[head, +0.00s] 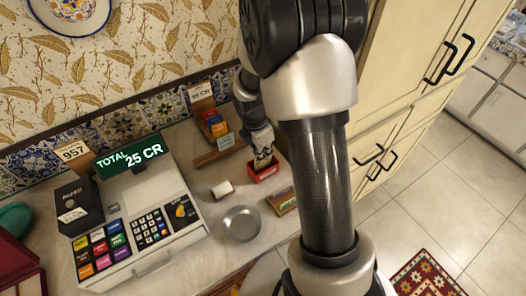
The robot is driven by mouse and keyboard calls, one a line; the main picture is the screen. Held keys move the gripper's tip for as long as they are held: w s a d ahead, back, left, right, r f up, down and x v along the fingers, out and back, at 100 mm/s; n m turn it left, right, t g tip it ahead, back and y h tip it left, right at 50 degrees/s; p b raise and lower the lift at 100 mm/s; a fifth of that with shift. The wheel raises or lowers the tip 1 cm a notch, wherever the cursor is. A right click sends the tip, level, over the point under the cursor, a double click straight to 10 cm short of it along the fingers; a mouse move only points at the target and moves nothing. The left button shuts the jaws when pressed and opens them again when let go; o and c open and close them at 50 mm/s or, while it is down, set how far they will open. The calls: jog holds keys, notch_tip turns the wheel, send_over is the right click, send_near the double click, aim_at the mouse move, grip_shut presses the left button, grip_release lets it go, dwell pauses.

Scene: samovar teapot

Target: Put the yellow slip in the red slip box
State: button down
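The red slip box (264,174) is a small open box on the counter, right of centre. My gripper (262,153) points down directly above it. A pale yellowish slip (263,161) stands upright at the fingertips, with its lower end at or inside the box opening. The fingers are small and partly hidden, so I cannot tell whether they are closed on the slip or just around it.
A cash register (140,232) reading "25 CR" stands left. A round metal dish (242,224), a small white-topped block (222,189) and a wooden box (283,201) are near the red box. A rack of coloured packets (214,124) stands behind. Cream cabinets (400,90) rise at right.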

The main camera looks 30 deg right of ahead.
jog(key=c, duration=2.4)
grip_release()
jog(key=c, duration=1.7)
grip_release()
jog(key=shift+o, duration=0.3)
jog(key=o, duration=0.3)
jog(key=shift+p, duration=0.3)
jog(key=shift+r+p, duration=3.35)
jog(key=shift+r, duration=0.15)
